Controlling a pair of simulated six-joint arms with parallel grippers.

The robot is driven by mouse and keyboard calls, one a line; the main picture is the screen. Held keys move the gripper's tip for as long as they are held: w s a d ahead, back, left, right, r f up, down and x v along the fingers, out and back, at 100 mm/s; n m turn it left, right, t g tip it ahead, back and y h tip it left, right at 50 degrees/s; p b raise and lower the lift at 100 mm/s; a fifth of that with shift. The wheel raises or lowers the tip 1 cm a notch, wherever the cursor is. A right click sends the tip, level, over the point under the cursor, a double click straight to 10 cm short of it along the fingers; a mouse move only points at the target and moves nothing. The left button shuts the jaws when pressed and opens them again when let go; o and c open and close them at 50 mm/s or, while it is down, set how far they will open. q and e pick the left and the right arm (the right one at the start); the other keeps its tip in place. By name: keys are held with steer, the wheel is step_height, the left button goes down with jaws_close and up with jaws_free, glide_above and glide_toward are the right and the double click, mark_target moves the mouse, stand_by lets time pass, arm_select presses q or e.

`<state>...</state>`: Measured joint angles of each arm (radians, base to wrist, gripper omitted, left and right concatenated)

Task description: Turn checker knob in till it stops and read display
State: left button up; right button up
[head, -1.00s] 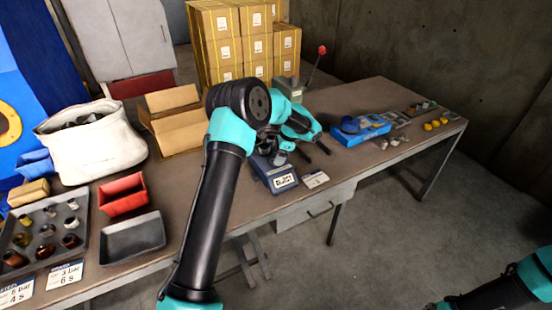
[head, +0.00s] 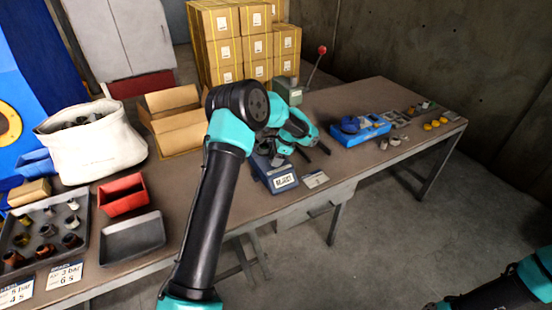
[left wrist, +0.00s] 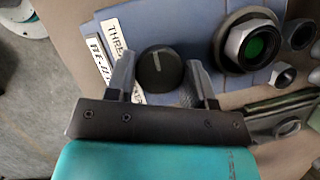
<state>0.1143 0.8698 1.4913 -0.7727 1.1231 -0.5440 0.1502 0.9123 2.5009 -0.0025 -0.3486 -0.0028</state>
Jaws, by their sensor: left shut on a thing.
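The blue checker (head: 263,168) stands near the table's front edge. Its small white display (head: 285,181) carries dark lettering that looks like "REJECT", but is too small to read surely. In the left wrist view the checker knob (left wrist: 160,70) is a round black dial with a pale pointer line, pointing roughly up in the picture. My left gripper (left wrist: 161,82) has one finger on each side of the knob and is shut on it. In the head view my left gripper (head: 314,150) hangs over the checker and hides the knob. My right gripper is out of view.
In the left wrist view a metal ring with a green centre (left wrist: 257,46) sits beside the knob, with several nuts farther right. A red bin (head: 122,195) and an empty dark tray (head: 132,240) lie left.

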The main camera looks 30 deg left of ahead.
arm_select(q)
steer(key=shift+n+g+h, duration=0.6)
steer(key=shift+n+h, duration=0.1)
steer(key=shift+n, duration=1.5)
steer(key=o, duration=0.9)
steer(key=shift+w, duration=0.1)
steer(key=v, duration=1.7)
steer(key=shift+r, duration=0.25)
